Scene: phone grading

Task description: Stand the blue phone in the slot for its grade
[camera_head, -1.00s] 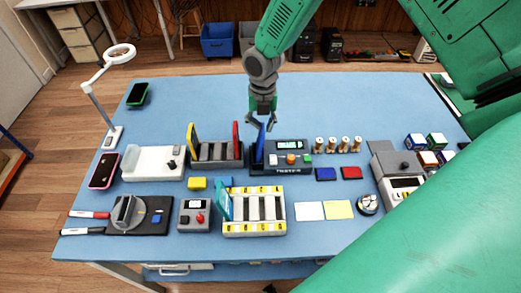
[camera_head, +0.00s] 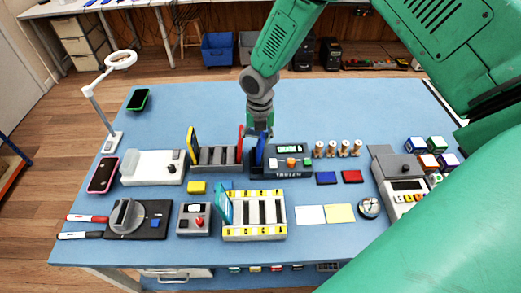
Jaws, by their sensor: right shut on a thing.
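The blue phone (camera_head: 261,151) stands upright at the left end of the dark tester (camera_head: 280,173). My right gripper (camera_head: 261,132) comes down from above and is shut on the phone's upper edge. The tester's lit display (camera_head: 289,148) seems to read a grade; its last letter is too small to be sure of. A white slotted rack (camera_head: 254,233) with yellow lettered strips stands in front of the tester. A teal phone (camera_head: 224,205) stands at its left end, and other slots look empty. My left gripper is not in view.
A grey rack (camera_head: 214,167) between yellow and red upright pieces is just left of the tester. A pink-edged phone (camera_head: 103,175) lies far left.

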